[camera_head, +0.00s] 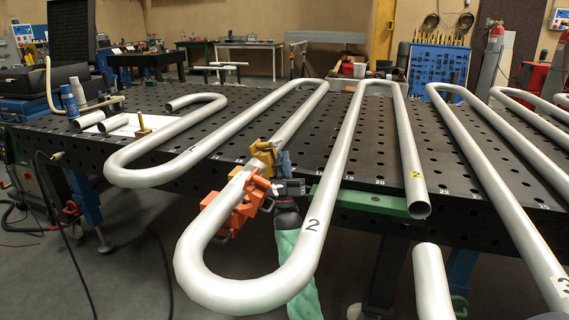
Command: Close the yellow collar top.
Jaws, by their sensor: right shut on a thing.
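The yellow collar (265,152) sits around the silver coil tube (292,122) near the front edge of the table. Whether its top is open or shut is too small to tell. An orange clamp (232,210) is on the same tube just nearer to me, with a blue part (284,163) beside the yellow collar. My right gripper (279,186) comes up from below, right of the tube, close under the yellow collar and beside the orange clamp. It is shut on a part of the yellow collar; its fingertips are mostly hidden. My left gripper is not in view.
The black perforated table (240,115) carries several serpentine tubes. One bend (245,292) hangs over the front edge, left of my right forearm. A tube end (419,208) and a green bar (362,200) are to the right.

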